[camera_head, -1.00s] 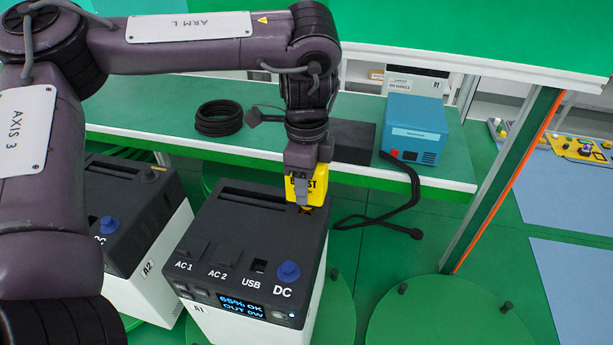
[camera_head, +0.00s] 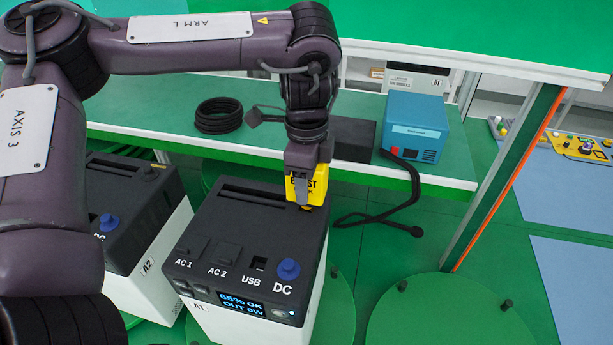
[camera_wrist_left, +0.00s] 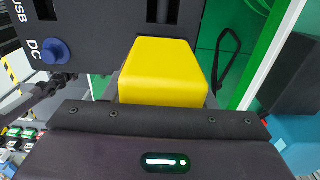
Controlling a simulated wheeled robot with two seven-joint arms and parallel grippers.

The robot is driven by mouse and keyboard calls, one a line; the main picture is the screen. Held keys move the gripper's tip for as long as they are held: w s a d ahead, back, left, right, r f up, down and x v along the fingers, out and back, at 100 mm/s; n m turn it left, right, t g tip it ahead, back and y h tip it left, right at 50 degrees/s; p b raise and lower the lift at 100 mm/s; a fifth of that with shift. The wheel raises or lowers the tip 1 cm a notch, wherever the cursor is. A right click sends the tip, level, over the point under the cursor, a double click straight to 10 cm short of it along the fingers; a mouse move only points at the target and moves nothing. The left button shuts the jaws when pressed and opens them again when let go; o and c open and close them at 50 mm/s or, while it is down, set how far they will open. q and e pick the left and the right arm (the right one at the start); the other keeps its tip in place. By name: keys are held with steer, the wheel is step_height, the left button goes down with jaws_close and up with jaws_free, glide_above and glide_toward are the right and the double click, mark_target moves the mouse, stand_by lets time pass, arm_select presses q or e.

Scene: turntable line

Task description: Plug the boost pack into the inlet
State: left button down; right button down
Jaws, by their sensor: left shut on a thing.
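The yellow boost pack (camera_head: 308,190) is in my left gripper (camera_head: 303,185), which is shut on it. The pack is at the back right of the top of the black and white power station A1 (camera_head: 255,215). Its lower end is at the top surface there; the inlet is hidden under it, and I cannot tell whether the plug is seated. In the left wrist view the boost pack (camera_wrist_left: 162,72) fills the middle, against the station's dark top (camera_wrist_left: 95,50). My right gripper is not in view.
A second station, A2 (camera_head: 135,205), stands to the left. The green bench (camera_head: 270,150) behind holds a coiled black cable (camera_head: 218,117), a dark box (camera_head: 353,139) and a blue unit (camera_head: 414,128). A black cable (camera_head: 375,218) hangs off its front edge. An empty green turntable (camera_head: 440,315) is at right.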

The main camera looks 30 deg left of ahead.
arm_select(q)
steer(key=shift+f+b, duration=0.4)
steer(key=shift+f, duration=0.5)
steer(key=c, duration=1)
jaws_free()
steer(key=o, duration=0.5)
steer(key=shift+f, duration=0.1)
steer(key=shift+r, duration=4)
